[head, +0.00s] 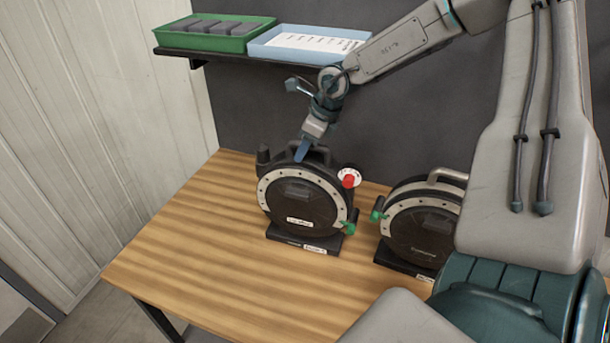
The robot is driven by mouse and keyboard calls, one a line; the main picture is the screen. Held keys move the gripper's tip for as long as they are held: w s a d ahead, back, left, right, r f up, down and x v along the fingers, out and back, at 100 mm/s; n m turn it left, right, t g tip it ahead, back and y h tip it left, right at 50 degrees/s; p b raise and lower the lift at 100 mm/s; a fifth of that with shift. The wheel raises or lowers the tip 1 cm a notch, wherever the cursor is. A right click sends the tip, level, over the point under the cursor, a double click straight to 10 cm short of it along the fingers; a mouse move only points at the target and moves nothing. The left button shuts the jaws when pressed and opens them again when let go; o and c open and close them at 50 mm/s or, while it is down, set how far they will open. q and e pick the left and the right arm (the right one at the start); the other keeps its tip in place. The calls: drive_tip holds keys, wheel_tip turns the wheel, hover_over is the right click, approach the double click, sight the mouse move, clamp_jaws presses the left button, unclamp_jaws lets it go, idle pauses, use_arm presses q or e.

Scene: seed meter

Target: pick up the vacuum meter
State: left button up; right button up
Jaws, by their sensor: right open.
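Two round black seed meters with pale dotted rims stand upright on the wooden table. The left meter (296,207) has a red knob with a white dial, a green lever and a top handle. The right meter (420,228) has a green knob and a pale top handle; my arm hides its right part. Their small labels are too small to read, so I cannot tell which is the vacuum meter. My right gripper (303,150) is open, pointing down at the left meter's top handle; I cannot tell whether the handle is between its fingers. My left gripper is not in view.
A dark wall shelf (225,57) above holds a green tray (241,44) of dark blocks and a blue tray (262,50) with a white labelled sheet. The wooden table (190,245) is clear at left and front. My right arm covers the right side.

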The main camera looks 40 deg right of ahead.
drive_tip(key=shift+s, duration=0.1)
clamp_jaws()
idle(1.2)
drive_tip(key=shift+r, duration=0.1)
